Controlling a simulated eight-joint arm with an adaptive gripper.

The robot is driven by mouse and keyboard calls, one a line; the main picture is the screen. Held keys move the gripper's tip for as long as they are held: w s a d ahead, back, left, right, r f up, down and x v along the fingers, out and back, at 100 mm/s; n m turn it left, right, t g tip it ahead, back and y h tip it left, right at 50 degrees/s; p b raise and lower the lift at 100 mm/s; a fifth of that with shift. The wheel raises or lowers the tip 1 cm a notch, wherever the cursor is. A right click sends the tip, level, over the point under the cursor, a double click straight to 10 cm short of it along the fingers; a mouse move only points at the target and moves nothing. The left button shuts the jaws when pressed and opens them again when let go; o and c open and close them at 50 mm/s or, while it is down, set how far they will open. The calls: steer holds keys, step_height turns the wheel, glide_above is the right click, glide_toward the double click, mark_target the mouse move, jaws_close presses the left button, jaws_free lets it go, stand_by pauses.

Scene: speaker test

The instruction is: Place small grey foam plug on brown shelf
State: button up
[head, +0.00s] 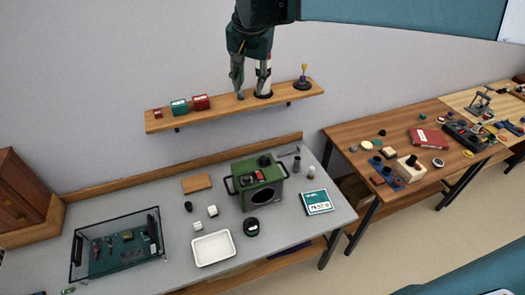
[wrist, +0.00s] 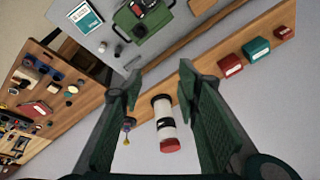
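The brown shelf (head: 222,106) is on the wall above the grey bench; it also shows in the wrist view (wrist: 205,64). A small grey cylinder (head: 311,172), which looks like the foam plug, stands on the bench right of the green box. My gripper (head: 250,88) is above the shelf, pointing down. In the wrist view its fingers (wrist: 155,92) are wide apart. A white bottle (wrist: 164,122) with a black band and a red top stands on the shelf and shows between the fingers, with gaps on both sides. I see nothing gripped.
The shelf also holds red and green boxes (head: 179,106) at left and a yellow-topped item (head: 303,82) at right. Bare shelf lies between the boxes and the bottle. The green box (head: 258,182), a white tray (head: 213,248) and a glass case (head: 118,245) stand on the bench.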

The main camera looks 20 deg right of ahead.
steer(key=s+a+f+n+t, duration=0.1)
steer(key=s+f+n, duration=0.3)
steer(key=s, duration=0.9)
steer(key=s+a+f+n+t, duration=0.1)
steer(key=s+f+n+t, duration=0.1)
steer(key=s+f, duration=0.6)
steer(key=s+n, duration=0.1)
steer(key=s, duration=0.4)
steer(key=shift+a+n+t+y, duration=0.15)
steer(key=shift+n+t+y, duration=0.15)
steer(key=shift+n+y, duration=0.1)
